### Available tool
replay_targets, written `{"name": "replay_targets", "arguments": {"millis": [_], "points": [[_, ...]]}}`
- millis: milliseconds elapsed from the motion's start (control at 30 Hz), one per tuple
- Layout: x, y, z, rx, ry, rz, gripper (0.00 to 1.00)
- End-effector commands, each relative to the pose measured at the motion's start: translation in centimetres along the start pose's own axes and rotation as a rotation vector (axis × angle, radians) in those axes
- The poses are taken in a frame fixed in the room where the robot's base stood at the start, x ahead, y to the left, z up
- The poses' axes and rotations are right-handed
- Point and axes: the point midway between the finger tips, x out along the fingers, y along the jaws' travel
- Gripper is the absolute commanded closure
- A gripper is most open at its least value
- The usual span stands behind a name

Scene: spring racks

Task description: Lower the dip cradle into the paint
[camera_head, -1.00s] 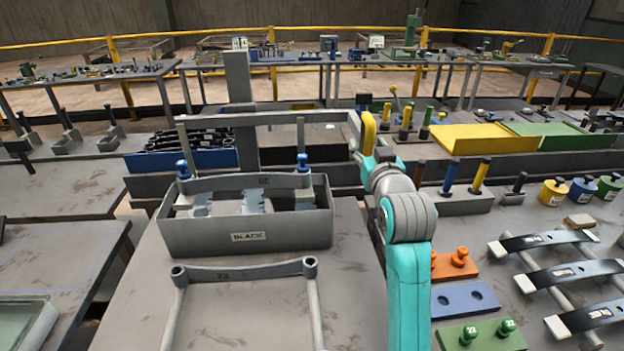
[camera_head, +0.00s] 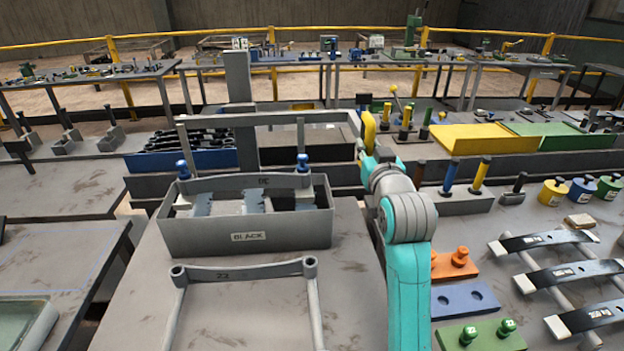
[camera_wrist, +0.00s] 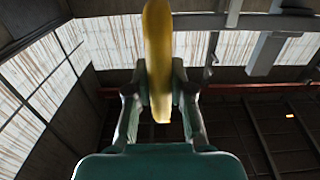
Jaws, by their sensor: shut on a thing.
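The dip cradle is a grey overhead bar (camera_head: 265,119) with two side posts, above the tank. Blue knobs (camera_head: 302,162) show below the posts, close to the ends of a curved grey spring leaf (camera_head: 236,182) at the tank's top. The grey tank (camera_head: 200,238) is labelled BLACK. Its inside shows pale, jagged patches and dark areas; the paint level is unclear. A yellow handle (camera_head: 369,134) stands at the bar's right end. In the wrist view my gripper (camera_wrist: 161,100) is shut on this yellow handle (camera_wrist: 158,50). In the head view my fingers are largely hidden.
A grey frame (camera_head: 240,275) marked 22 stands in front of the tank. At right are an orange block (camera_head: 452,266), a blue plate (camera_head: 465,299) and black springs on a rack (camera_head: 548,240). A grey column (camera_head: 244,120) rises behind the tank.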

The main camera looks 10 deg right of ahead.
Motion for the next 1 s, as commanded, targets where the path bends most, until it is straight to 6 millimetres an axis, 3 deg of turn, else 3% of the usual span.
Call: {"name": "replay_targets", "arguments": {"millis": [1000], "points": [[0.0,0.0,5.4,0.000,-0.006,0.000,1.00]]}}
